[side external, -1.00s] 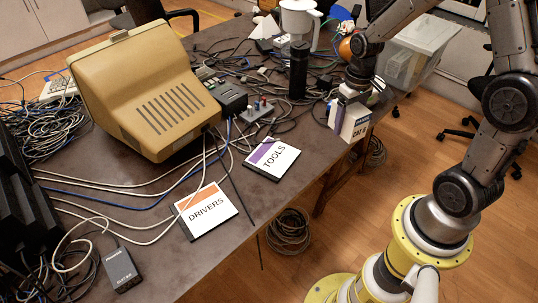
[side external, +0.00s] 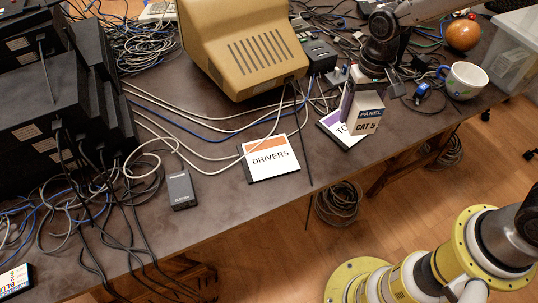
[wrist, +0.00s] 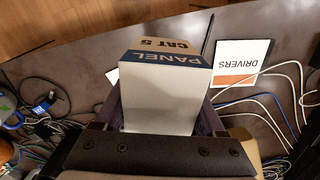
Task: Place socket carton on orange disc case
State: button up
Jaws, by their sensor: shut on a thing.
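The socket carton (side external: 368,112), a small white box with a blue band reading PANEL and a tan part reading CAT 5, is held in my gripper (side external: 362,88). In the wrist view the carton (wrist: 160,92) sits between my fingers. In the side view it is in front of the purple-striped TOOLS case (side external: 331,127) and hides part of it; its height above that case is hard to tell. The orange disc case (side external: 271,160), white with an orange stripe and reading DRIVERS, lies flat to the left of the carton. It also shows in the wrist view (wrist: 247,55).
A beige monitor (side external: 235,45) stands behind the cases. White and blue cables run beside the DRIVERS case, and a thin dark rod (side external: 303,140) lies to its right. A black adapter (side external: 181,190) lies to its left. A mug (side external: 467,80) stands at the right.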

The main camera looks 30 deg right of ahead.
jog(key=s+a+n, duration=0.3)
jog(key=a, duration=0.8)
send_over(268, 156)
jog(key=s, duration=0.1)
jog(key=f, duration=0.8)
jog(key=shift+s+d+f, duration=0.1)
jog(key=shift+d+f, duration=0.15)
jog(key=shift+f, duration=0.15)
jog(key=shift+w+a+f, duration=0.35)
jog(key=shift+w+f, duration=0.25)
jog(key=shift+f, duration=1.65)
jog(key=shift+f, duration=0.15)
jog(key=o, duration=1.6)
jog(key=shift+c, duration=0.2)
